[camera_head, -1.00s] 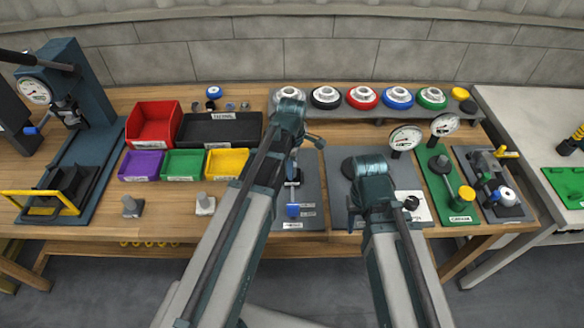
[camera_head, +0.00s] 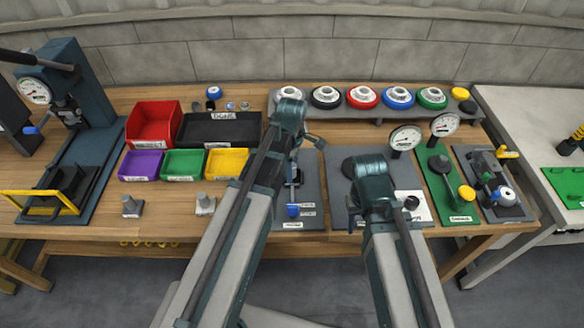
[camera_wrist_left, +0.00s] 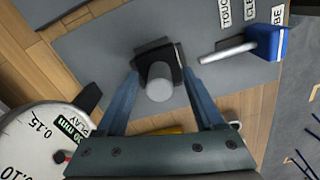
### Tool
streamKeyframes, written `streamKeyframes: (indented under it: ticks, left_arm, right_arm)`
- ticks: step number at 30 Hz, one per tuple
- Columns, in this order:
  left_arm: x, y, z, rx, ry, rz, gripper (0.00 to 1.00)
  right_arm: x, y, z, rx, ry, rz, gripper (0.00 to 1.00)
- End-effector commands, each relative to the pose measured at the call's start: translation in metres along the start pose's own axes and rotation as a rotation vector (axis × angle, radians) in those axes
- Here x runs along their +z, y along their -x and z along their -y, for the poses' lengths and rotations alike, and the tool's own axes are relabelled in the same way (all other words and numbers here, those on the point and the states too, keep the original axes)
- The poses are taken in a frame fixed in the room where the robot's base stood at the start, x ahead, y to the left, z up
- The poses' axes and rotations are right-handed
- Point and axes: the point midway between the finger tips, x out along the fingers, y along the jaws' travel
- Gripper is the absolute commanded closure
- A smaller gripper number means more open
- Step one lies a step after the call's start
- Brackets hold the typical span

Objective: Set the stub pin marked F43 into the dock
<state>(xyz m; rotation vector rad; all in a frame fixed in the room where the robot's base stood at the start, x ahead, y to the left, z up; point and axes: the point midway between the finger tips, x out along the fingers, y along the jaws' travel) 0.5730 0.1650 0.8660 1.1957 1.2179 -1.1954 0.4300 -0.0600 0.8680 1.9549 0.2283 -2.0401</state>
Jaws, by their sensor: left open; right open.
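In the left wrist view a plain grey cylindrical pin (camera_wrist_left: 160,84) stands at a black block (camera_wrist_left: 152,56) on a grey plate (camera_wrist_left: 95,45). My left gripper (camera_wrist_left: 160,70) is open, with one finger on each side of the pin and block; I cannot tell whether they touch. No F43 mark is readable on the pin. In the head view the left arm mostly hides this spot. Two other grey stub posts, (camera_head: 131,204) and (camera_head: 205,203), stand at the bench's front left; their labels are unreadable. My right gripper (camera_head: 356,216) is open over the plate to the right, partly hidden by its arm.
A blue block (camera_wrist_left: 268,42) with a metal rod lies right of the pin in the wrist view. A dial gauge (camera_wrist_left: 42,142) is close at lower left. Coloured bins (camera_head: 183,163) stand left of the arm. A raised shelf (camera_head: 340,112) with several round flanges is behind.

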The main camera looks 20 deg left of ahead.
Motion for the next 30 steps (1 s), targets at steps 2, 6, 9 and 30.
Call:
streamKeyframes:
  ticks: [2, 6, 9, 30]
  left_arm:
    - [0.0, 0.002, 0.0, 0.0, 0.0, 0.0, 0.3]
    - [0.0, 0.009, 0.0, 0.0, 0.0, 0.0, 0.3]
    - [0.0, 0.017, 0.0, 0.0, 0.0, 0.0, 0.3]
    - [0.0, 0.118, 0.0, 0.0, 0.0, 0.0, 0.3]
  right_arm:
    - [0.0, 0.002, 0.0, 0.0, 0.0, 0.0, 0.5]
    - [0.001, 0.009, -0.001, 0.0, 0.0, 0.0, 0.5]
    - [0.001, 0.017, -0.002, 0.0, 0.0, 0.0, 0.5]
    - [0.007, 0.117, -0.011, 0.0, 0.0, 0.0, 0.5]
